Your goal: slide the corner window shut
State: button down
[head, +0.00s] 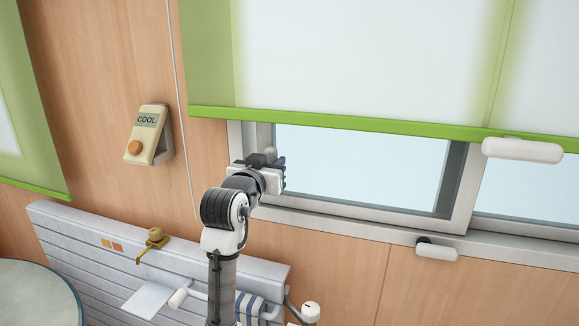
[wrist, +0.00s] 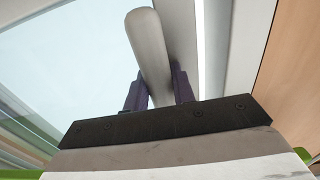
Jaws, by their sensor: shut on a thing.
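The corner window's sliding sash (head: 463,190) has a pale grey frame around a light blue pane. Its left stile stands close beside the left jamb (head: 235,136); I cannot tell whether a gap is left there. My gripper (head: 279,172) is at the sash's left stile. In the wrist view, its dark fingers (wrist: 160,92) stand on both sides of a rounded grey upright handle (wrist: 148,45) and are shut on it. In the head view only the handle's top (head: 270,153) shows above the gripper; the rest is hidden.
A green-edged blind (head: 350,124) covers the window's upper part. A white bar handle (head: 522,150) and another (head: 437,252) are to the right. A radiator (head: 85,235) with a brass valve (head: 153,243) stands below left. A COOL box (head: 149,135) and a cord (head: 180,90) are on the left.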

jog(key=a, duration=0.1)
jog(key=w+a, duration=0.1)
jog(key=a, duration=0.1)
jog(key=shift+r, duration=0.1)
jog(key=shift+a, duration=0.1)
jog(key=c, duration=1.2)
grip_release()
jog(key=shift+a, duration=0.15)
jog(key=shift+o, duration=0.2)
jog(key=b+v, duration=0.4)
jog(key=v, duration=0.9)
jog(key=shift+s, duration=0.4)
